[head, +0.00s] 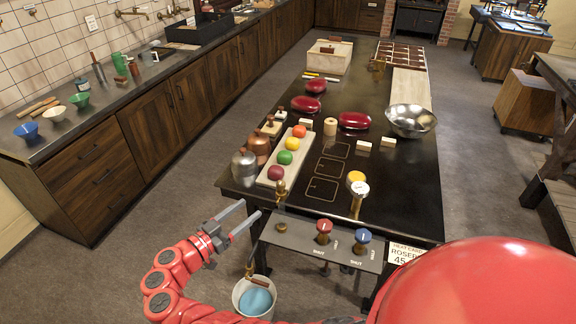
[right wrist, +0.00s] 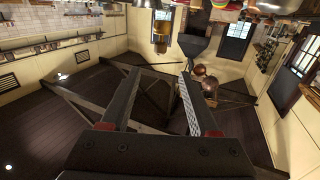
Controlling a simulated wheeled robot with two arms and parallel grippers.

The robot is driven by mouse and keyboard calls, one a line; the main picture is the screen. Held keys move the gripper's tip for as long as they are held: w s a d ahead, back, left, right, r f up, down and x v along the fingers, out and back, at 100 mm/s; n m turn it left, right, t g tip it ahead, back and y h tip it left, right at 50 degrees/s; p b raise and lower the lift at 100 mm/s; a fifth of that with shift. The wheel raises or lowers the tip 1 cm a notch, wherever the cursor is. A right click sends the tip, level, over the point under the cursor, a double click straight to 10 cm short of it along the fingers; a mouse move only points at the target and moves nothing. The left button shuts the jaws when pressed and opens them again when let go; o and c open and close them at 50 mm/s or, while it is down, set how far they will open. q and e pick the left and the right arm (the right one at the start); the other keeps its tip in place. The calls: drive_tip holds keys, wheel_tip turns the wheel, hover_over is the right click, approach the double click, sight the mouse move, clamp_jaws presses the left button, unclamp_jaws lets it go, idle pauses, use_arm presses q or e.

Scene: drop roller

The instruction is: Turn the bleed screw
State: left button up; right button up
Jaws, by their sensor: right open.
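A grey panel (head: 300,240) on the near end of the black table (head: 400,210) bears a red knob (head: 324,226), a blue knob (head: 363,236) and a small brass fitting (head: 282,227) at its left. A brass valve (head: 281,190) stands behind that fitting. A brass spout (head: 252,270) hangs below the panel over a bucket (head: 240,296) of blue liquid. I cannot tell for sure which brass part is the bleed screw. My right gripper (head: 251,208) is open and empty, left of the panel. Its parted fingers (right wrist: 160,72) show in the right wrist view. My left gripper is not in view.
A pressure gauge (head: 359,189) stands on the table edge behind the panel. A tray (head: 268,177) with coloured balls, copper pots (head: 259,145) and a metal bowl (head: 411,121) stand on the table. A wooden counter (head: 150,140) runs along the left, with open floor between.

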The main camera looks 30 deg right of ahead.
sight(284, 182)
drive_tip(key=p+x, duration=0.5)
drive_tip(key=x, duration=1.2)
drive_tip(key=shift+w+d+p, duration=0.15)
drive_tip(key=shift+w+p, duration=0.05)
drive_tip(key=shift+p, duration=0.2)
drive_tip(key=shift+f, duration=0.1)
clamp_jaws()
